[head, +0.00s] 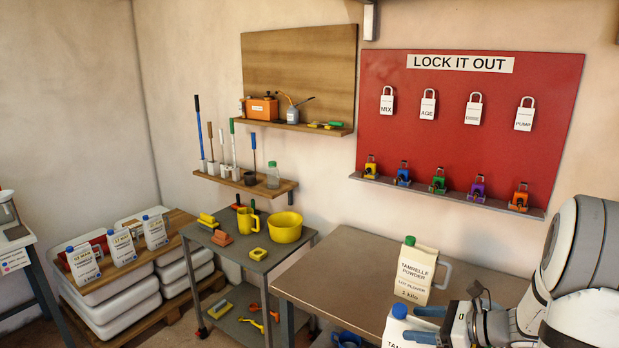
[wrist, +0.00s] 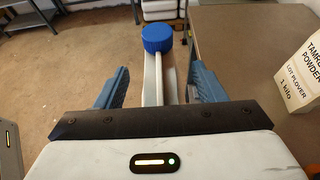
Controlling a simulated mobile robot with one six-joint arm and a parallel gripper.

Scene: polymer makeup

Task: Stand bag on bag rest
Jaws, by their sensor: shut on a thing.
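A white bag with a blue cap (head: 399,311) is at the bottom of the head view, by the table's front edge; its lower part is cut off. My gripper (head: 415,324) is shut on this bag. In the wrist view the bag's blue cap (wrist: 158,38) and narrow pale edge show between the two blue-grey fingers of my gripper (wrist: 160,72). A second white bag, TAMRELLE POWDER (head: 415,277), with a green cap, stands on the table behind it. I cannot tell for sure which surface is the bag rest.
The brown table (head: 330,268) has bare room left of the green-capped bag. A grey cart (head: 230,254) holds a yellow bowl (head: 285,227), a jug and tools. A red lockout board (head: 470,130) hangs above the table.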

